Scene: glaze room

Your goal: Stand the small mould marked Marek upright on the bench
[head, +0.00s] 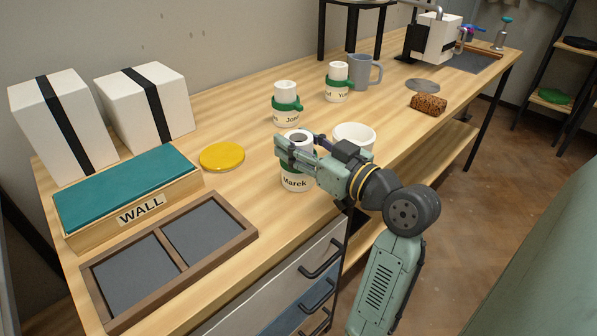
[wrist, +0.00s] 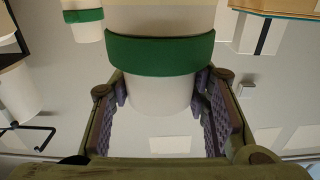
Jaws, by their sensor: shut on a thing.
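The small mould marked Marek (head: 296,184) is white with a green band and stands upright near the bench's front edge, its name readable low on its side. Its narrow upper end is between the fingers of my gripper (head: 297,146), which is shut on it. The wrist view shows the mould's green band (wrist: 160,53) just beyond the fingertips (wrist: 163,105). I cannot tell whether its base touches the bench (head: 255,190). Two similar moulds with green bands stand farther back, one marked Jo… (head: 286,117) and another partly hidden one (head: 337,95).
A white round vessel (head: 355,132) stands close behind my gripper. A yellow disc (head: 222,156), a WALL box (head: 140,208) and a divided tray (head: 258,236) lie to the left. A grey mug (head: 360,73) and a brown block (head: 429,105) are farther back.

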